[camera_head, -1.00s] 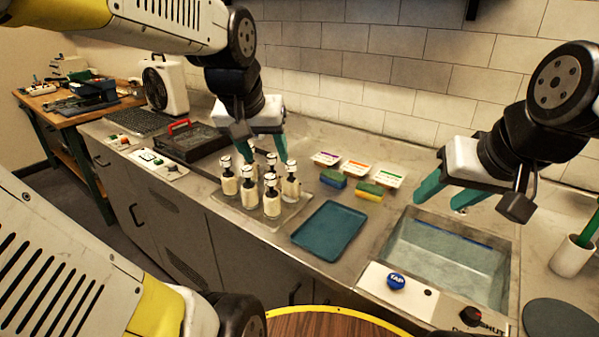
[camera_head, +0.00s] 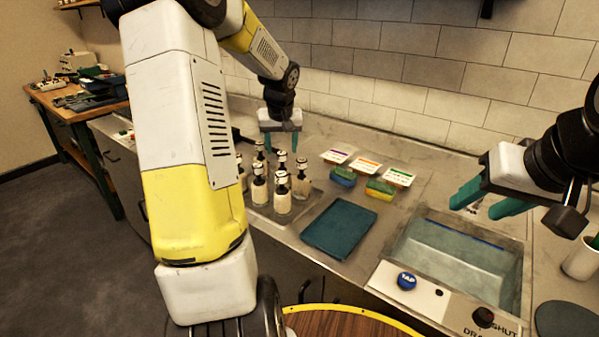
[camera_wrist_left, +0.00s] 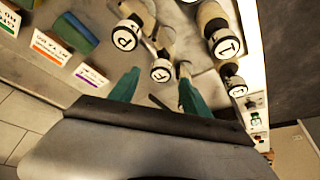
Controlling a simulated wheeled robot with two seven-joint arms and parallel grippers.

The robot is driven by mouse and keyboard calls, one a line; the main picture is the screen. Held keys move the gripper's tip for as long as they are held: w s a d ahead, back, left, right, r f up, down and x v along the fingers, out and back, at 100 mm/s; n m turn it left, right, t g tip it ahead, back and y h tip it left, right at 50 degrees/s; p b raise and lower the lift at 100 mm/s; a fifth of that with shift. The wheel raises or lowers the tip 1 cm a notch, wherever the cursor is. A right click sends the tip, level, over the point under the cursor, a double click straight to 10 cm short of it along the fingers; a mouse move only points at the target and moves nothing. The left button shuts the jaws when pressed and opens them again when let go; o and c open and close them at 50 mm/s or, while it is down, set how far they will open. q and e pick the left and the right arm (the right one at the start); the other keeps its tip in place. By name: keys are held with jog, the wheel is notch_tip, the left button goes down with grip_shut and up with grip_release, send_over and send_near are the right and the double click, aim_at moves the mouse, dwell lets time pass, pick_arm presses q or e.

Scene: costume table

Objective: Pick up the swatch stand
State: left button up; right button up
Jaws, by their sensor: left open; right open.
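I cannot pick out a swatch stand for certain in these views. Three small label cards with purple, orange and green stripes (camera_head: 368,165) stand in a row on the counter near the wall. My left gripper (camera_head: 281,143) is open and empty, pointing down behind several cream pump bottles (camera_head: 282,194). In the left wrist view, the open teal fingers (camera_wrist_left: 158,87) lie close to the lettered bottle tops (camera_wrist_left: 125,38), with the "F" top between them in the picture.
Two sponges (camera_head: 380,189) lie before the cards. A teal tray (camera_head: 339,229) is empty in front. My left arm hides the counter's left part.

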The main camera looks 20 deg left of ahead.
aim_at(282, 153)
pick_arm(q)
jog(key=x, duration=0.3)
jog(key=shift+f, duration=0.35)
grip_shut()
dwell(1.1)
